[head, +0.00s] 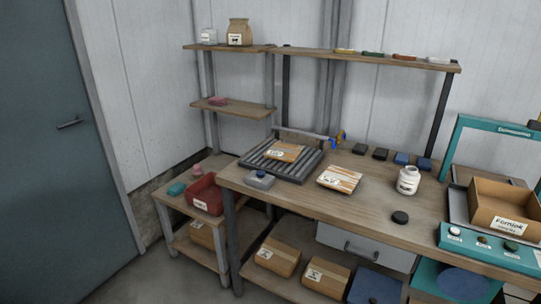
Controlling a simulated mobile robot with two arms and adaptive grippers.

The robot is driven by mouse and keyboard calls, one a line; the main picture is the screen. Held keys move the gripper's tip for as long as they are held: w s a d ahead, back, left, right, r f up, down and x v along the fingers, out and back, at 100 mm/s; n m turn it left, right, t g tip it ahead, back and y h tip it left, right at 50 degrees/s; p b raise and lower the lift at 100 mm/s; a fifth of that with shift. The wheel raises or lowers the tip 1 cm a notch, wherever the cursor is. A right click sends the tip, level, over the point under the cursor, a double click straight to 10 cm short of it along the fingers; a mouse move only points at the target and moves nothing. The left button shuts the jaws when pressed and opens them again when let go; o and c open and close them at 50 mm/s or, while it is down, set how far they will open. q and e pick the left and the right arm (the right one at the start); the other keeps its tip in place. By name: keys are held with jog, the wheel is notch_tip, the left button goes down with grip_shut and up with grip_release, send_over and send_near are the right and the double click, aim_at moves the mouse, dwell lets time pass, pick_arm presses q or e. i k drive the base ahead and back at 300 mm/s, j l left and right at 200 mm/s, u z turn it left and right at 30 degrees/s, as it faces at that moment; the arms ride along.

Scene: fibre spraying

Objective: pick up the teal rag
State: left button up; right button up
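A small teal item (176,189), which looks like the folded teal rag, lies on the low wooden side table (167,201) at the left. It sits just left of a red bin (206,193) with a white label. Nothing covers it, though it is small in the picture. Neither of my grippers shows in the head view.
A higher workbench (385,203) stands to the right, with a roller rack (262,158), a white jar (408,180) and a cardboard box (503,207). Shelves (232,107) hang above the side table. A closed door (62,150) and open floor are at the left.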

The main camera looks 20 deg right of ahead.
aim_at(178, 188)
jog(key=z, duration=0.35)
jog(key=i+j+z, duration=0.55)
jog(key=j+z, duration=0.15)
jog(key=i+j+z, duration=0.2)
jog(key=j+z, duration=0.15)
